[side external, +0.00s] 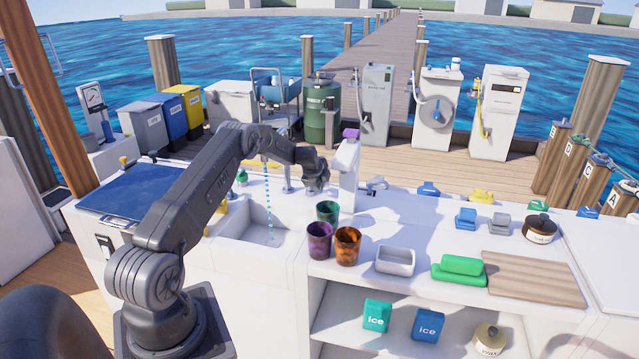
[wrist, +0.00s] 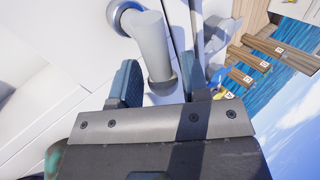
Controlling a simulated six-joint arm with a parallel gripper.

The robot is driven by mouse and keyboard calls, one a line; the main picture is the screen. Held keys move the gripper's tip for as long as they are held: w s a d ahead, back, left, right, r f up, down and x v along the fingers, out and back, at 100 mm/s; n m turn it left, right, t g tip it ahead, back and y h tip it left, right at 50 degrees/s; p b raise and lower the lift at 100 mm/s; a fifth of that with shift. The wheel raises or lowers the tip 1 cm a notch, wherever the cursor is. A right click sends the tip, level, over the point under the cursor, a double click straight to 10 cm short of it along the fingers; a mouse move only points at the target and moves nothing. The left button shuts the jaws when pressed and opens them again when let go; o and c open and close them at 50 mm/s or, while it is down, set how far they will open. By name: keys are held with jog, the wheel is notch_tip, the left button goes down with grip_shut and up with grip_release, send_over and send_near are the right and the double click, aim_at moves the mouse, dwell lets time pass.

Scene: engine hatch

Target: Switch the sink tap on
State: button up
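The white sink (side external: 240,234) is set into the counter, left of the middle in the side view. A dashed blue line like a stream of water (side external: 268,205) runs down into it from behind my arm. The tap's grey post (side external: 286,178) shows partly behind my arm; its handle is hard to make out there. My gripper (side external: 317,188) is low over the counter at the sink's back right. In the wrist view my gripper (wrist: 160,80) is open, with a grey bent pipe-like part (wrist: 152,45) ending in a dark collar between its fingers. Gaps show beside it; contact is unclear.
A white post with a purple top (side external: 348,165) stands close right of my gripper. Green, purple (side external: 319,240) and orange (side external: 347,245) cups stand right of the sink. A grey tray (side external: 395,261), green cloths (side external: 460,268) and a wooden board (side external: 531,278) lie further right.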

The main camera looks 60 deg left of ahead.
jog(key=shift+o, duration=1.4)
jog(key=v, duration=0.7)
jog(key=shift+r, duration=0.25)
jog(key=shift+s+d, duration=0.1)
